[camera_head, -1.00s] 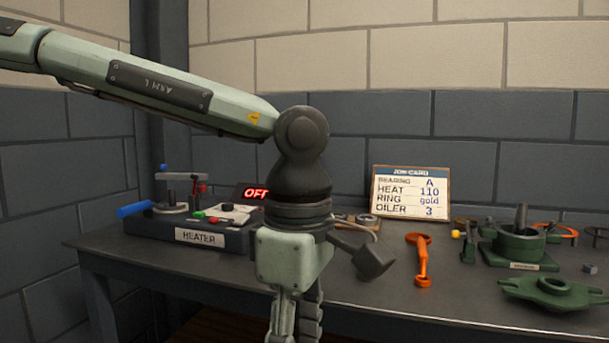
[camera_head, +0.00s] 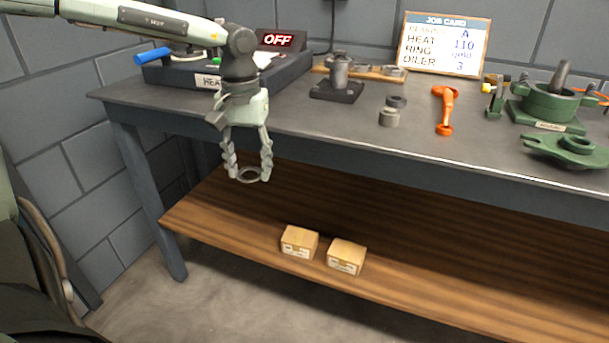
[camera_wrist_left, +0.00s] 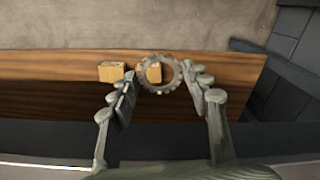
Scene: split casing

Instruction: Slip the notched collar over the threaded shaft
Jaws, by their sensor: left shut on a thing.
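My left gripper (camera_head: 249,172) is shut on a grey notched collar (camera_head: 247,180), held low between its fingertips in front of the table's front edge, over the lower shelf. In the left wrist view, the collar (camera_wrist_left: 160,91) shows as a toothed ring facing the camera, between the fingers of the left gripper (camera_wrist_left: 168,77). A dark grey shaft (camera_head: 561,76) stands, slightly tilted in the picture, in the green casing half (camera_head: 549,103) at the right. Its thread is too small to make out. The collar is far from the shaft. The right gripper is not in view.
The heater (camera_head: 163,72) stands at the left. A black stand with a grey post (camera_head: 338,90), small grey rings (camera_head: 389,118) and an orange tool (camera_head: 444,110) lie between. A green cover (camera_head: 568,150) sits before the casing. Two boxes (camera_head: 299,240) are on the lower shelf (camera_head: 420,285).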

